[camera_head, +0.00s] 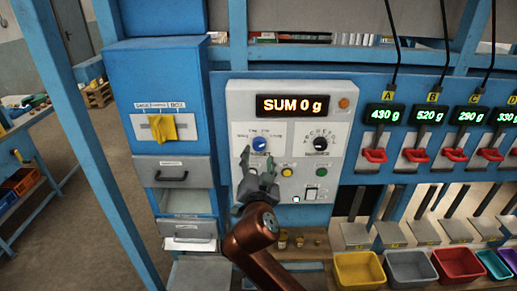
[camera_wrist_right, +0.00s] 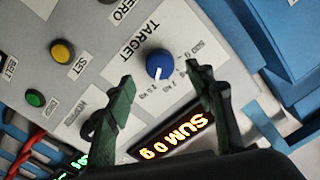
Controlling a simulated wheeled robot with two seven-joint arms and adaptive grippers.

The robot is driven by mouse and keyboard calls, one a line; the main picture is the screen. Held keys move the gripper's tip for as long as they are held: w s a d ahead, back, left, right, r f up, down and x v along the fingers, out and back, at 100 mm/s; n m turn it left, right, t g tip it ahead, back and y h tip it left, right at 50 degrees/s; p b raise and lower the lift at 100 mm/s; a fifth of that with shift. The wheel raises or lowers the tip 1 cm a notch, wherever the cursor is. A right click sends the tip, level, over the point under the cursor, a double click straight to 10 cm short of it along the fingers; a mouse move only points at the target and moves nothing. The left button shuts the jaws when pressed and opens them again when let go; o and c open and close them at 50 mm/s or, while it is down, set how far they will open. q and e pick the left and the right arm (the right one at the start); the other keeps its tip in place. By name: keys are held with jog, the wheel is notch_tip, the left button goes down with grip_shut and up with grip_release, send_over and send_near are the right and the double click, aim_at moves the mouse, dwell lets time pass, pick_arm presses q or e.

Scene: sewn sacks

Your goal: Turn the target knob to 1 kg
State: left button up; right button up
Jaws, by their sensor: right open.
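The target knob (camera_head: 259,144) is a round blue dial on the light grey control panel. In the wrist view the blue knob (camera_wrist_right: 159,62) sits beside the word TARGET, and its white pointer faces the small printed weight labels, which are too small to read surely. My right gripper (camera_head: 258,166) is in front of the panel, just below the knob in the head view. In the wrist view its green fingers (camera_wrist_right: 160,77) are spread on either side of the knob, with nothing between them; contact cannot be told. My left gripper is not in view.
The display (camera_head: 293,105) reads SUM 0 g. A black knob (camera_head: 320,143), a yellow button (camera_head: 287,172) and a green button (camera_head: 290,199) share the panel. A yellow handle (camera_head: 162,127) is on the blue cabinet at left. Red levers (camera_head: 375,155) and coloured bins (camera_head: 358,268) are at right.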

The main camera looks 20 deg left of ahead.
aim_at(259, 147)
jog(key=x, duration=0.5)
jog(key=shift+p, duration=0.3)
jog(key=shift+f, duration=0.1)
jog(key=c, duration=1.2)
